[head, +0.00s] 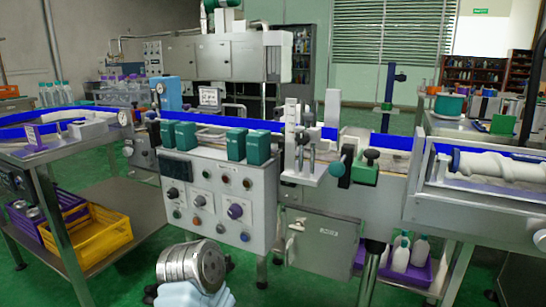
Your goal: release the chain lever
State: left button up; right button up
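No part is plainly marked as the chain lever. A fitting with a dark green block (364,173), a black round knob (371,154) and a green round knob (337,169) sits at the front edge of the conveyor, right of centre. It may be the lever, but I cannot tell for sure. A white bracket with upright posts (293,130) stands just left of it.
A grey control panel (218,200) with several knobs stands below the conveyor, with green blocks (236,144) above it. A metal cabinet (325,243) hangs lower right. A white screw (500,165) lies at the right. A steel table (110,205) with crates stands left. Green floor shows in front.

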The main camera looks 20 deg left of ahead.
aim_at(144, 152)
jog(key=u, duration=1.6)
jog(key=i+j+u, duration=0.15)
jog(key=i+j, duration=0.15)
jog(key=i, duration=0.15)
jog(key=i+j+u, duration=0.2)
jog(key=i, duration=0.2)
jog(key=i+j+u, duration=0.15)
jog(key=i, duration=0.3)
